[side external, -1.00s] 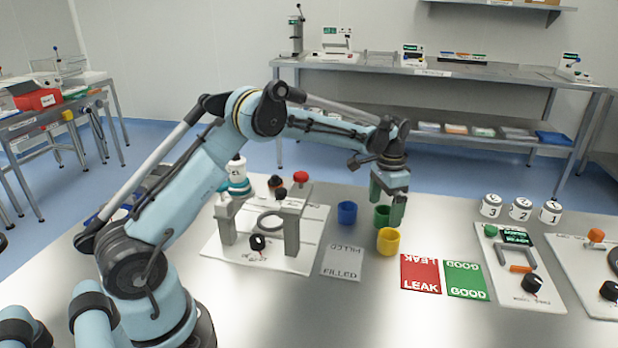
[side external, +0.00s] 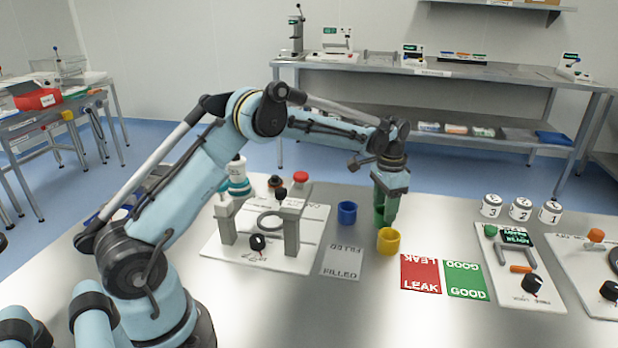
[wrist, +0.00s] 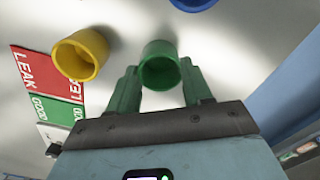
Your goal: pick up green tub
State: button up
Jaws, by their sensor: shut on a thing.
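The green tub (wrist: 160,66) is a small open cup. In the wrist view it sits between the two green fingers of my gripper (wrist: 161,88), which is shut on it. In the side external view my gripper (side external: 385,212) points down, and the tub (side external: 379,216) is mostly hidden by the fingers. The tub is at or very near table height; I cannot tell whether it touches the table.
A yellow tub (side external: 388,241) stands close in front of my gripper. A blue tub (side external: 347,212) stands to its left. Red LEAK (side external: 420,273) and green GOOD (side external: 466,279) cards lie to the right. The filling station board (side external: 222,250) is further left.

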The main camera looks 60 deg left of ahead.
jog(key=shift+r, duration=3)
